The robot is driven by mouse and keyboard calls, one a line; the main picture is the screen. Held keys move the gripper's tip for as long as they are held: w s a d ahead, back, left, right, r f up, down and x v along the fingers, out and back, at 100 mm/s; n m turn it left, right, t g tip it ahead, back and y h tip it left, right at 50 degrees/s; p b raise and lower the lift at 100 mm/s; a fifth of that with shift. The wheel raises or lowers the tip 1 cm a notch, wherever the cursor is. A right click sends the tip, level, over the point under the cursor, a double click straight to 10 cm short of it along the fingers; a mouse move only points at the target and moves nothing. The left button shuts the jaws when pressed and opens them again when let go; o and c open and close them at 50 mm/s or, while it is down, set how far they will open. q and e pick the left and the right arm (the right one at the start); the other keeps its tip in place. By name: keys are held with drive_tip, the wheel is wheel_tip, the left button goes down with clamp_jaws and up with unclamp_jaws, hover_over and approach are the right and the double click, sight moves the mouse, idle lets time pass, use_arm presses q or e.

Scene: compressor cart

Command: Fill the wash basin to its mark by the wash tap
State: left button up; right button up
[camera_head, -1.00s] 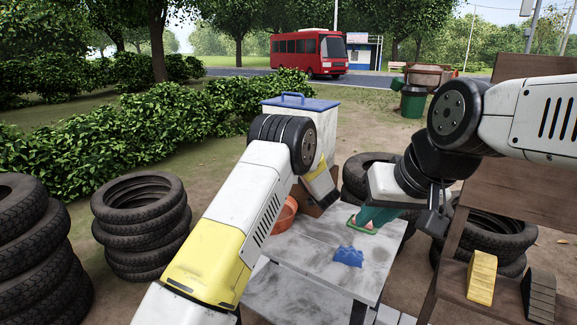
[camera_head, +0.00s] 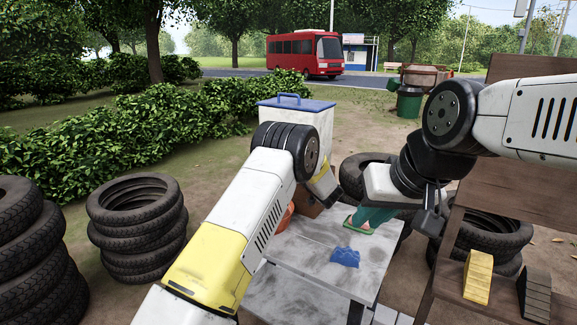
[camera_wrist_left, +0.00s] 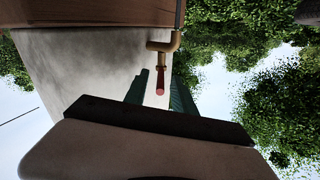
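The wash tap (camera_wrist_left: 163,47) is a brass elbow on a pale tank wall in the left wrist view, with a red handle (camera_wrist_left: 160,80). My left gripper (camera_wrist_left: 160,97) shows as two teal fingers, one each side of the handle, with gaps; it looks open. In the head view my left arm hides its fingers beside the white, blue-lidded tank (camera_head: 298,120). The orange wash basin (camera_head: 286,216) is mostly hidden behind this arm; its mark and water level are not visible. My right gripper (camera_head: 368,218) has teal fingers low over the table, by a green-edged item; its opening is unclear.
A grey-white table (camera_head: 300,283) holds a small blue object (camera_head: 344,256). Tyre stacks stand at left (camera_head: 137,225) and right behind the table (camera_head: 490,235). A brown wooden shelf (camera_head: 500,215) with a yellow wedge (camera_head: 478,277) and a dark wedge (camera_head: 535,296) crowds the right side.

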use_arm(q)
drive_tip(key=shift+s, duration=0.1)
drive_tip(key=v, duration=0.7)
drive_tip(key=shift+s+d, duration=0.25)
